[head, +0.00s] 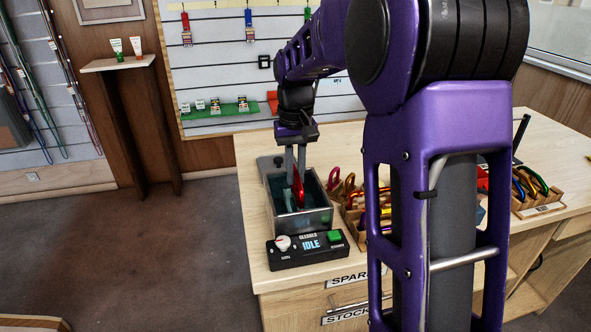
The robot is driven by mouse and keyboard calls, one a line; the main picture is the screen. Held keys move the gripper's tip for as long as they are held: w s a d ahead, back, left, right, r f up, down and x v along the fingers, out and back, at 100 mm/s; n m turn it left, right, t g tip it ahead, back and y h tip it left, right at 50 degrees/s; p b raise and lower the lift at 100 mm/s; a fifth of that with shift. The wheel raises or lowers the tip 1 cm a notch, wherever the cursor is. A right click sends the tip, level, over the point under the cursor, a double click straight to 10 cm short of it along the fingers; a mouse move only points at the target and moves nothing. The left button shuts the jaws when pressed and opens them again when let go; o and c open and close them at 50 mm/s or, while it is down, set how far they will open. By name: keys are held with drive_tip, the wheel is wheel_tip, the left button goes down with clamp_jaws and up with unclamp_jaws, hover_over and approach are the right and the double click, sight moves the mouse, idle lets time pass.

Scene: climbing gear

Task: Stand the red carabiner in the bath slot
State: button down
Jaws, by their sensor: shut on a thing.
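My gripper (296,165) points down over the metal bath (305,222) on the left part of the wooden workbench. It is shut on the red carabiner (298,190), which hangs upright between the fingers, its lower part inside the bath's opening. The bath has a dark teal interior with greenish upright parts in it. I cannot make out the slot itself, or whether the carabiner touches it.
A black control box (308,249) reading IDLE, with a white knob and a green button, sits in front of the bath. Wooden racks of coloured carabiners (352,200) stand close on the right, partly behind my arm. The floor at left is clear.

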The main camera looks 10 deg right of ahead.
sight(296, 191)
drive_tip(key=shift+f+b, duration=0.6)
drive_tip(key=shift+f, duration=0.7)
drive_tip(key=shift+f, duration=0.1)
drive_tip(key=shift+f+b, duration=0.65)
drive_tip(key=shift+f, duration=0.45)
drive_tip(key=shift+f+b, duration=0.3)
drive_tip(key=shift+f, duration=0.3)
drive_tip(key=c, duration=0.8)
unclamp_jaws()
